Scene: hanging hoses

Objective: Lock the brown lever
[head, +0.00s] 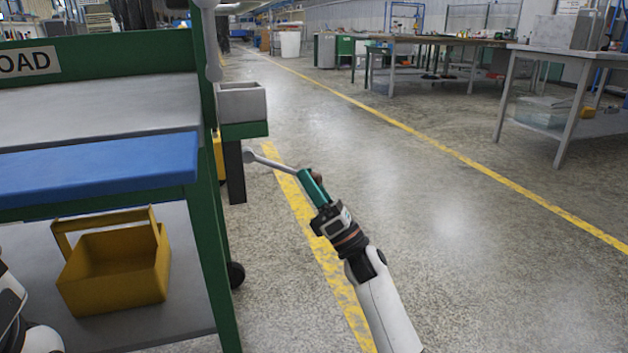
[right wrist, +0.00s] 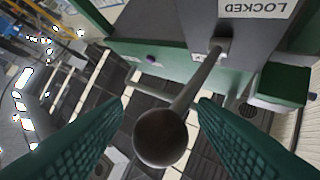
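The brown lever is a grey rod (head: 272,163) with a brown ball knob on its end. It sticks out to the right from the side of the green cart, near a dark post. In the right wrist view, the brown knob (right wrist: 160,138) lies between the two teal fingers, with a gap on each side. Its rod runs up to a grey mount below an upside-down LOCKED label (right wrist: 254,8). My right gripper (head: 309,184) is open around the knob. In the head view its fingers hide most of the knob. My left gripper is not in view.
The green cart (head: 212,270) has a blue shelf edge (head: 100,170) and a yellow tool carrier (head: 115,275) below. A grey box (head: 241,102) sits on its side bracket above the lever. Floor to the right is clear.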

